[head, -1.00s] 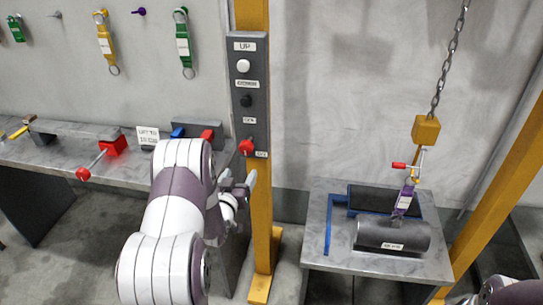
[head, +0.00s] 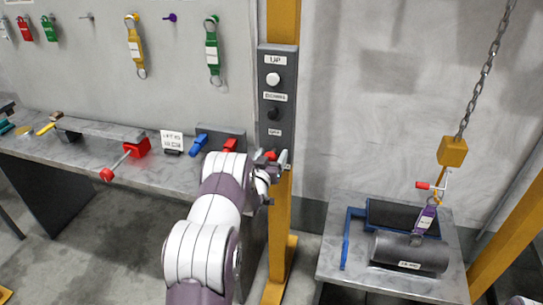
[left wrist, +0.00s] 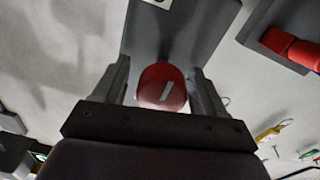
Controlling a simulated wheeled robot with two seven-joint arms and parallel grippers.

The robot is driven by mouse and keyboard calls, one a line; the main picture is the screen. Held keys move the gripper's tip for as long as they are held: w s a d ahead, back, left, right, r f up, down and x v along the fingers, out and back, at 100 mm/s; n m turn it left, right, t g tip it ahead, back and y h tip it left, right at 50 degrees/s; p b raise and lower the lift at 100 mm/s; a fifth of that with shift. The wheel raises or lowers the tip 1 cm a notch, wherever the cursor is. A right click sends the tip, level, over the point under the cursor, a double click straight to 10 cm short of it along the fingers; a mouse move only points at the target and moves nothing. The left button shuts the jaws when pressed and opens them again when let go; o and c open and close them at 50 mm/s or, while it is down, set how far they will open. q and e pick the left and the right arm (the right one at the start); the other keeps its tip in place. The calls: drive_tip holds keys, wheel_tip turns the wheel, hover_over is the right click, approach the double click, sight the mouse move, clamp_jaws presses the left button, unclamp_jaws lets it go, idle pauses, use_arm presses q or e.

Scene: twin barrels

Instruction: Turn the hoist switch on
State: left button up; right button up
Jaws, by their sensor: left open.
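The hoist switch is a red knob (head: 270,155) low on the grey control panel (head: 276,60), which is fixed to a yellow post. In the left wrist view the knob (left wrist: 161,86) has a slanted white mark on its face. My left gripper (head: 275,160) is at the knob and mostly covers it in the head view. In the left wrist view the gripper's (left wrist: 161,80) fingers are open, one on each side of the knob, with small gaps. An OFF label (head: 275,132) shows above the knob. My right gripper is out of view.
Above the knob are a white button (head: 274,79) and a black button (head: 272,113). A workbench (head: 100,165) with a red-handled vise stands left.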

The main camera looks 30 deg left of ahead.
use_arm(q)
drive_tip(key=shift+a, duration=0.1)
drive_tip(key=c, duration=1)
drive_tip(key=shift+f+m+b, duration=0.25)
drive_tip(key=shift+m+b, duration=0.65)
drive_tip(key=shift+b, duration=0.35)
drive_tip(key=m+b, duration=1.4)
drive_tip(key=b, duration=0.3)
drive_tip(key=shift+f, duration=0.1)
drive_tip(key=shift+c, duration=0.2)
drive_tip(key=shift+m+b, duration=1)
drive_tip(key=shift+b, duration=0.05)
drive_tip(key=o, duration=1)
drive_tip(key=shift+d+r, duration=0.2)
drive_tip(key=shift+o, duration=0.2)
